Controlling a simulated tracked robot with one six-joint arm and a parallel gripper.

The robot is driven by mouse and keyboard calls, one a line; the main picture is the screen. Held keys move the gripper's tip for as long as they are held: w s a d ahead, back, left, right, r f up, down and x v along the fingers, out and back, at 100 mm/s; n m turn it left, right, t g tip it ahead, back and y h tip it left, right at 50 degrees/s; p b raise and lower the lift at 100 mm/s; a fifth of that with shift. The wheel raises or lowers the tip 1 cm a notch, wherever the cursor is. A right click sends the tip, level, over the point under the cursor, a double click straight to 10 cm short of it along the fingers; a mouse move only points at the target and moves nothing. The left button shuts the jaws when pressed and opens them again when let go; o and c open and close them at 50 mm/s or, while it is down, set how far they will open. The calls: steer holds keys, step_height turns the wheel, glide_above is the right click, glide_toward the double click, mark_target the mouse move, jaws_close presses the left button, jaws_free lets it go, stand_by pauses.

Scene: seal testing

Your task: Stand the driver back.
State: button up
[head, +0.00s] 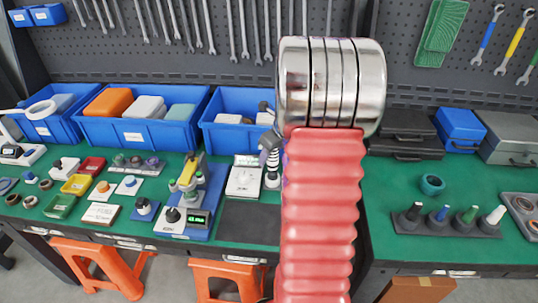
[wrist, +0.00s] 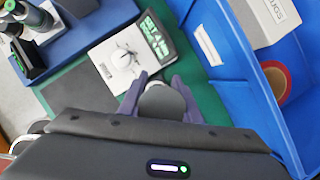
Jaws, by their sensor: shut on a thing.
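A dark mat (head: 250,222) lies bare in front of the tester. A blue stand with yellow lever (head: 191,200) is to the left. Blue bins (head: 233,135) line the back. At right, a dark rack (head: 445,228) holds several upright coloured pieces, with a teal ring (head: 432,184) behind.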

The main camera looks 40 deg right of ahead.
steer(key=shift+f, duration=0.1)
steer(key=o, duration=1.2)
steer(key=shift+o, duration=0.2)
steer(key=shift+r, duration=2.5)
